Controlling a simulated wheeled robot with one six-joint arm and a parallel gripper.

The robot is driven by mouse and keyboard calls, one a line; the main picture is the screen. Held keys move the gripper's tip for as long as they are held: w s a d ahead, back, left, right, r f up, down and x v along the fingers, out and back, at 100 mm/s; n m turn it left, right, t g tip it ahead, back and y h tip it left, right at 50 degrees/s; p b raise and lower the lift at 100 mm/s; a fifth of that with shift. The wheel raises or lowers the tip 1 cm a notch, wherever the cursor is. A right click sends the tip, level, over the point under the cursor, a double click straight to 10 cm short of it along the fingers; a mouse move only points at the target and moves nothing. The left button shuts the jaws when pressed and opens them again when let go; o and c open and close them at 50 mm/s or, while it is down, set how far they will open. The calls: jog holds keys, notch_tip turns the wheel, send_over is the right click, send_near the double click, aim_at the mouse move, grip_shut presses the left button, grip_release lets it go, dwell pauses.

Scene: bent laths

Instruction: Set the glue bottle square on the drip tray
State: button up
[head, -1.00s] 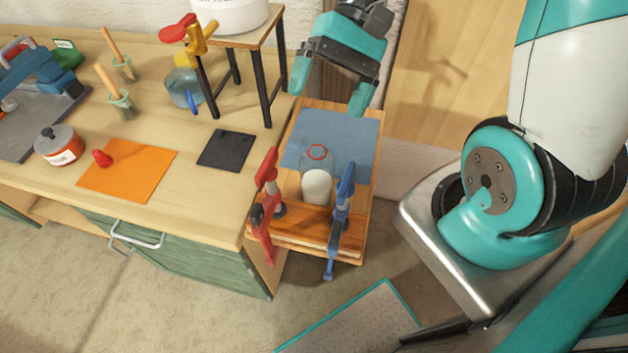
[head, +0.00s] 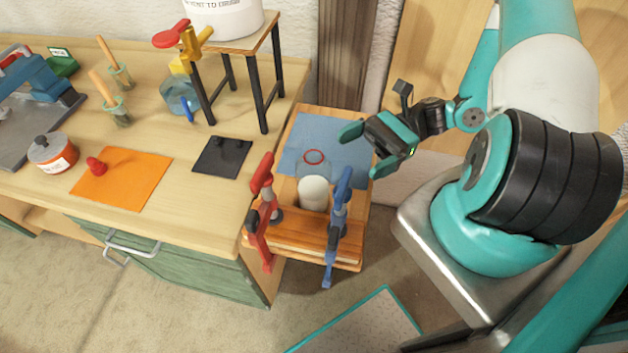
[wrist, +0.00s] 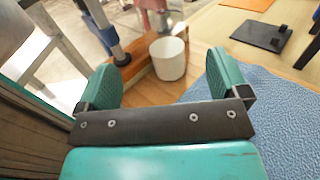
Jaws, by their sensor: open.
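The glue bottle (head: 314,188) stands upright on the small wooden stand, clear above with white glue below and a red ring at its top. In the wrist view its white part (wrist: 168,60) shows ahead, between the fingers but beyond them. My gripper (head: 362,152) is open and empty, to the right of the bottle and a little behind it, its fingers pointing left. It also shows in the wrist view (wrist: 165,78). A flat dark square (head: 222,157) on the bench may be the drip tray; it also shows in the wrist view (wrist: 262,35).
A red clamp (head: 262,210) and a blue clamp (head: 338,225) flank the bottle at the stand's front. A blue cloth (head: 322,140) lies behind it. On the bench, an orange mat (head: 135,185) lies left of the dark square, and a black-legged stand (head: 262,95) rises behind it.

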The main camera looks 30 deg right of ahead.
jog(key=a+p, duration=0.1)
jog(key=a, duration=0.4)
jog(key=shift+a, duration=0.15)
jog(key=a+p, duration=0.1)
jog(key=a, duration=0.1)
jog(key=a+p, duration=0.2)
jog(key=a, duration=0.1)
jog(key=shift+w+r, duration=0.15)
jog(key=shift+r, duration=0.05)
jog(key=shift+a+f, duration=0.1)
jog(key=shift+a, duration=0.1)
jog(key=c, duration=1.2)
jog(key=shift+c, duration=0.2)
notch_tip(320, 180, up, 20)
jog(key=p, duration=0.8)
jog(key=b, duration=1)
send_over(314, 174)
jog(key=w+d, duration=0.1)
jog(key=w, duration=0.1)
notch_tip(314, 174, down, 10)
